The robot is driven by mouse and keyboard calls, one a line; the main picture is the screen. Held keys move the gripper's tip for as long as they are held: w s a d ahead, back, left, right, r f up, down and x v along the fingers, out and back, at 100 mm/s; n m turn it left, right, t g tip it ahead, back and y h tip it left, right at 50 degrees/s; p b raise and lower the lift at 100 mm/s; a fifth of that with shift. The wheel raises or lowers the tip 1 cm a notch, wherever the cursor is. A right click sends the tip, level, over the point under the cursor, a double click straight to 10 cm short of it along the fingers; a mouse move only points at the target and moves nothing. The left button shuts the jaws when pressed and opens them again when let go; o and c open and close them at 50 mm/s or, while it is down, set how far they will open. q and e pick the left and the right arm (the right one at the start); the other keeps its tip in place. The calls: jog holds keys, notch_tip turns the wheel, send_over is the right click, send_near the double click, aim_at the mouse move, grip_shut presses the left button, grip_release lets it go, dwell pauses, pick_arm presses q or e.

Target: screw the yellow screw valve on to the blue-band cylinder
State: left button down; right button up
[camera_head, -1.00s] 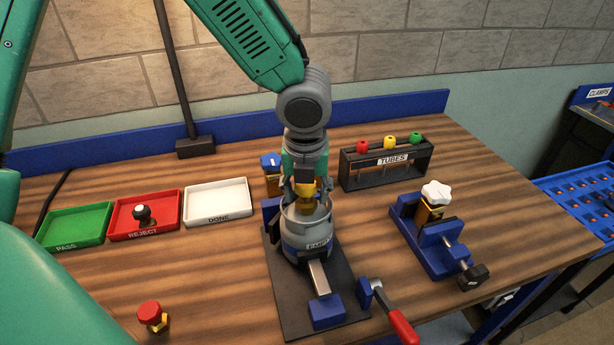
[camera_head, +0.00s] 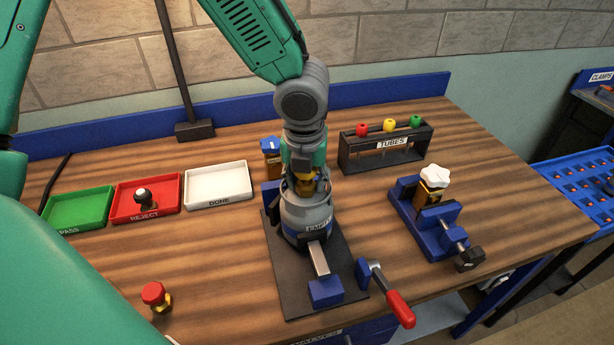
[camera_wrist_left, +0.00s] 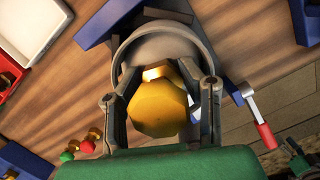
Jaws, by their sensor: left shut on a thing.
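The blue-band cylinder (camera_head: 306,222) is grey, labelled EMPTY, and stands upright in a clamp on a dark plate. My left gripper (camera_head: 305,186) reaches down from above to the cylinder's top collar. It is shut on the yellow screw valve (camera_head: 307,184), mostly hidden by the gripper in the head view. In the left wrist view the valve (camera_wrist_left: 158,108) is a faceted yellow knob with a brass part, between the two fingers (camera_wrist_left: 160,100), inside the cylinder's grey collar (camera_wrist_left: 165,32). Whether its thread is engaged cannot be seen. My right gripper is not in view.
The clamp's red-handled lever (camera_head: 398,306) sticks out at the front right. A blue vise (camera_head: 425,232) holds a white-topped valve. A TUBES rack (camera_head: 385,150) and a blue-topped valve (camera_head: 271,158) stand behind. Trays, including DONE (camera_head: 218,184), and a red-topped valve (camera_head: 155,297) are left.

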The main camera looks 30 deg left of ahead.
pick_arm(q)
jog(key=shift+r+m+h+p, duration=0.1)
jog(key=shift+m+h+p, duration=0.3)
jog(key=shift+m+p, duration=2.4)
jog(key=shift+m, duration=0.3)
jog(key=m, duration=0.2)
jog(key=shift+m, duration=0.3)
jog(key=shift+m+h, duration=0.5)
jog(key=shift+m, duration=2)
jog(key=c, duration=1.2)
grip_release()
jog(key=shift+o, duration=1)
jog(key=shift+a, duration=0.15)
jog(key=shift+w, duration=0.1)
